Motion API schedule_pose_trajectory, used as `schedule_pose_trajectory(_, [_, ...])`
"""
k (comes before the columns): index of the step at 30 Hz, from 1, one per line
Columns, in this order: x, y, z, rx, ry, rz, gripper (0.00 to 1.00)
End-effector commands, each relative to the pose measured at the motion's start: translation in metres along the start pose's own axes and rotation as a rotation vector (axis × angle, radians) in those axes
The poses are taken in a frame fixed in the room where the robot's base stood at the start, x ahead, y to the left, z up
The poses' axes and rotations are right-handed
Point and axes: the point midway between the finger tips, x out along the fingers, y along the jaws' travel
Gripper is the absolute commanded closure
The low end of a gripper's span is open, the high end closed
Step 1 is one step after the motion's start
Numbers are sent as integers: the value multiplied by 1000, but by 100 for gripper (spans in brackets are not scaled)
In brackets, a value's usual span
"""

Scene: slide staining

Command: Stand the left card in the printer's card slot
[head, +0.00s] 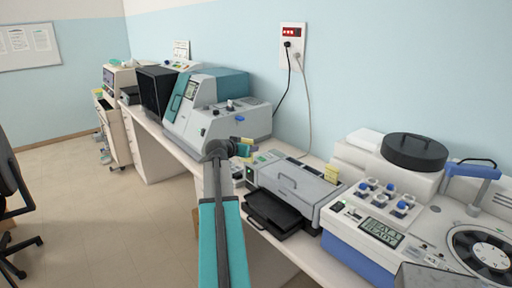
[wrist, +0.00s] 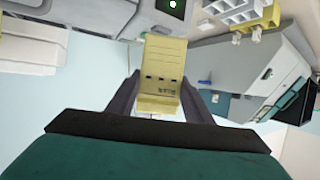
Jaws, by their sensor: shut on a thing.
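My gripper (head: 242,149) is shut on a yellow card (wrist: 160,72), which stands out beyond the fingers in the wrist view. The card has small dark marks and printed text near its lower part. In the head view the gripper is above the left end of the grey printer (head: 296,181), and the held card is mostly hidden by the gripper and arm. The printer has a handle on its lid and a black tray (head: 272,212) in front. Another yellow piece (head: 331,173) stands at the printer's right end. I cannot make out the card slot clearly.
A large grey and teal machine (head: 222,115) stands left of the printer. A white instrument (head: 375,222) with a lit display and blue-topped knobs is close on the right. Cables hang from the wall outlet (head: 292,45) behind. Open floor lies to the left.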

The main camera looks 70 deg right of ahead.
Motion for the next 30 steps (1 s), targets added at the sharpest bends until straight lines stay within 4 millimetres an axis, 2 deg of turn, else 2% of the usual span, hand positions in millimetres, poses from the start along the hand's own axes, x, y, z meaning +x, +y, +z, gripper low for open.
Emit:
schedule_pose_trajectory(1, [-12,-21,8,-15,0,-37,75])
schedule_pose_trajectory(3, [-26,-46,16,-34,0,-84,75])
schedule_pose_trajectory(8, [-60,-102,35,-78,1,-190,75])
schedule_pose_trajectory(15, [-120,-179,66,-145,1,-350,75])
schedule_pose_trajectory(23, [-195,-253,102,-217,0,-524,75])
schedule_pose_trajectory(30, [-274,-310,138,-283,0,-686,75])
